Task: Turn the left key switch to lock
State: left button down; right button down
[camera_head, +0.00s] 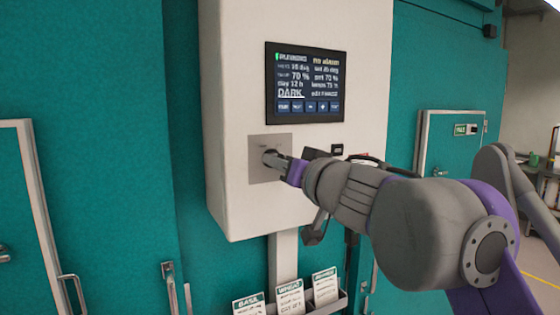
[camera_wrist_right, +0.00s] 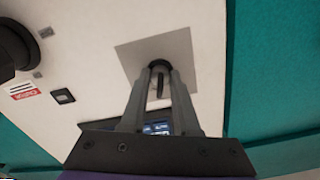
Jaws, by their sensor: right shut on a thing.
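The key switch (camera_wrist_right: 158,84) sits on a square grey plate (camera_head: 264,170) low on the white control box (camera_head: 226,110). My right gripper (camera_head: 272,158) reaches in from the right and is shut on the key switch. In the right wrist view, its two fingers (camera_wrist_right: 158,92) stand on either side of the dark key. The fingers partly hide the switch in the head view, and I cannot read any position marks. My left gripper is not in view.
A lit display (camera_head: 305,84) is above the plate. A rack (camera_head: 338,301) with several seed-type cards, including basil, is below the box. Teal doors with metal handles (camera_head: 74,292) stand to the left. A smaller teal door (camera_head: 449,146) is behind my right arm.

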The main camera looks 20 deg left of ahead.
jog(key=n+p, duration=0.1)
jog(key=n, duration=0.4)
jog(key=shift+r, duration=0.2)
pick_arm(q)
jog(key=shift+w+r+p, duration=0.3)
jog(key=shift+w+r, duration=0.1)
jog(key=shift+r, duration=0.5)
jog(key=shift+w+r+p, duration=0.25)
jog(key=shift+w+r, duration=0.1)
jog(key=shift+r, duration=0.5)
pick_arm(e)
jog(key=shift+n, duration=2.4)
jog(key=shift+f, duration=0.1)
jog(key=c, duration=1)
grip_release()
